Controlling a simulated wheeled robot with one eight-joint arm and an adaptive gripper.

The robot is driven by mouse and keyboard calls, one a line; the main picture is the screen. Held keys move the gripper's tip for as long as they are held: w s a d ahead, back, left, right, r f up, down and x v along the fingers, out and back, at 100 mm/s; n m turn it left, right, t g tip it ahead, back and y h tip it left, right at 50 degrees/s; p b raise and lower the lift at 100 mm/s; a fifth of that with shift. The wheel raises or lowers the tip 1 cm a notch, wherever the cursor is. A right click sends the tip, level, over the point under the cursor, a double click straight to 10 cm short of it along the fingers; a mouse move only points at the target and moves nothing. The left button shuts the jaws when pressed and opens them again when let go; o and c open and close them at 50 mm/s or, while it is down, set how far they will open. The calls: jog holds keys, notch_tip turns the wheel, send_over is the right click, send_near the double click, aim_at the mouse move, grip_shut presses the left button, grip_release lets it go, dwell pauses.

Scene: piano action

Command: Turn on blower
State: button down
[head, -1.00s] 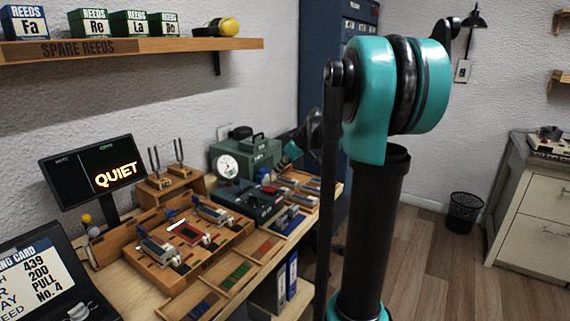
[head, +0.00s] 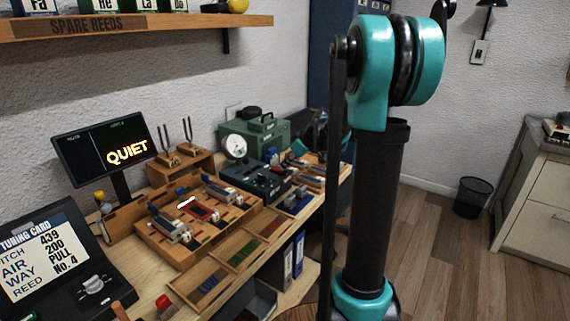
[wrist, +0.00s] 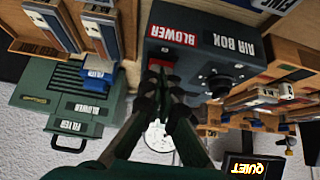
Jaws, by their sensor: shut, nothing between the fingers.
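The dark blue-grey air box (head: 258,181) stands on the bench in the head view, in front of the round gauge. In the wrist view the air box (wrist: 207,55) appears upside down, with a red BLOWER label (wrist: 172,36) and a white AIR BOX label (wrist: 233,43). A black round knob (wrist: 221,80) is on its face. My gripper (wrist: 165,72) is shut and empty, with its fingertips over the air box's face just beside the BLOWER label. The screen (head: 106,149) reads QUIET.
The green filter box (head: 257,135) stands behind the air box and shows at the left of the wrist view. The gauge (head: 236,147) is close by.

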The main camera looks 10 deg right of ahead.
jog(key=shift+d+f, duration=0.1)
jog(key=shift+f, duration=0.15)
jog(key=shift+r, duration=0.15)
jog(key=shift+r, duration=0.7)
